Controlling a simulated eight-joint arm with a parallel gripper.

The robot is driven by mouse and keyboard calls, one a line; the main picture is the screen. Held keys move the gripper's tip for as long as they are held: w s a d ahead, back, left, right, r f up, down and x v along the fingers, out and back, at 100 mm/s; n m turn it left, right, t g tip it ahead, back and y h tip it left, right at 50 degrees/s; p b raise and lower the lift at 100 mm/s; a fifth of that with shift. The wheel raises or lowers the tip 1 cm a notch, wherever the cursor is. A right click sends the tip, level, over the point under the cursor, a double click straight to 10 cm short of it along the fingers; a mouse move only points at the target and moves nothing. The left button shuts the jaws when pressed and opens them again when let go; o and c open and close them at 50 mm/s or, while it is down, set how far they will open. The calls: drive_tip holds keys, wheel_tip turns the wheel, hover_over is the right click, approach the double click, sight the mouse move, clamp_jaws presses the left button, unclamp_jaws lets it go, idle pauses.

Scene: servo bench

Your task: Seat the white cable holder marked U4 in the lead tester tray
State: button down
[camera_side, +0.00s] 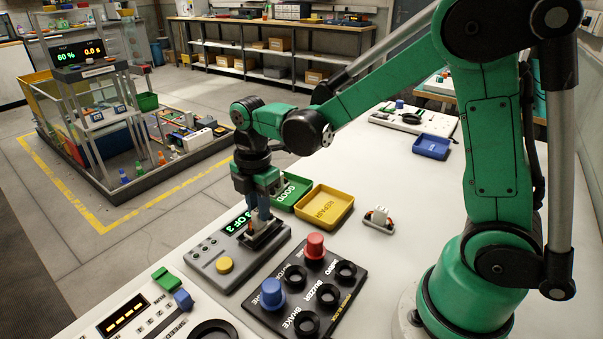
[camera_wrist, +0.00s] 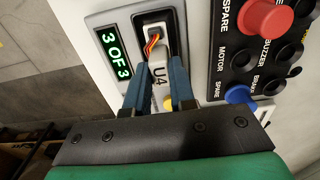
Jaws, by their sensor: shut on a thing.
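The white cable holder marked U4 (camera_wrist: 160,74) is between the fingers of my gripper (camera_wrist: 158,88) in the wrist view, with orange and red wires at its far end. My gripper (camera_side: 261,215) is shut on it, pointing down over the lead tester (camera_side: 211,259) in the side view. I cannot tell whether the holder is fully down. The fingers hide much of it in the side view. The green display (camera_wrist: 115,53) reads "3 OF 3".
A yellow button (camera_side: 224,265) is on the tester. A black panel (camera_side: 345,300) with red and blue knobs stands close to its right. Green GOOD (camera_side: 291,194) and yellow REPAIR (camera_side: 327,205) trays lie behind.

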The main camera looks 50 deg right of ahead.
drive_tip(key=shift+f, duration=0.55)
idle(1.4)
drive_tip(key=c, duration=0.7)
unclamp_jaws()
drive_tip(key=shift+o, duration=0.2)
drive_tip(key=shift+r, duration=2.55)
drive_tip(key=shift+r, duration=2)
